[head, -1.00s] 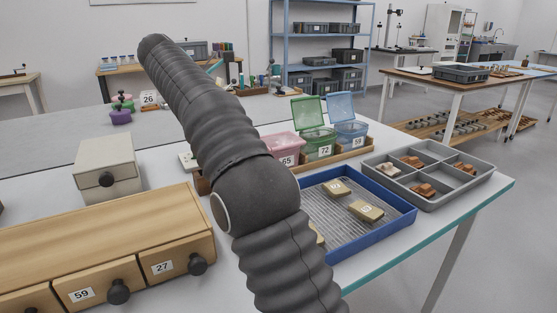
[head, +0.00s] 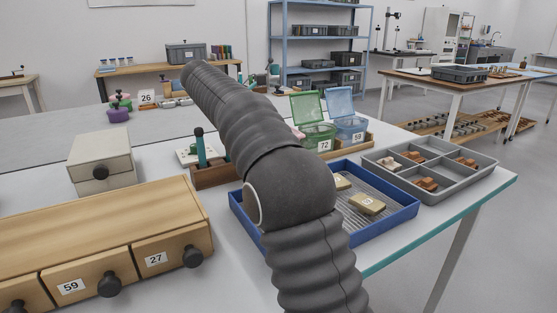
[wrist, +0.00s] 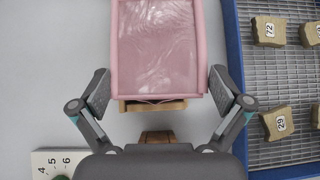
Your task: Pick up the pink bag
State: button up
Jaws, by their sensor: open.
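A pink rectangular thing with a wrinkled, see-through top, which looks more like a box than a bag, fills the top middle of the wrist view (wrist: 157,50). It is the best match for the pink bag. In the head view my arm hides nearly all of it. My gripper (wrist: 161,88) is open in the wrist view, one finger on each side of the pink thing's near end. Clear gaps show beside both fingers, and nothing is held. The height between fingers and pink thing is hard to tell. My arm hides the gripper in the head view.
A blue tray (wrist: 235,60) with tagged sherds lies right of the pink thing. A green box (head: 318,138) and a blue box (head: 350,130) stand with lids raised. A grey divided tray (head: 440,195) is at right. A wooden drawer unit (head: 100,235) is at left.

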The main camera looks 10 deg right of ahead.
jog(key=x, duration=0.2)
jog(key=shift+w+d+f, duration=0.1)
jog(key=shift+d+f, duration=0.1)
jog(key=shift+c, duration=0.3)
jog(key=c, duration=1.4)
jog(key=shift+r, duration=0.15)
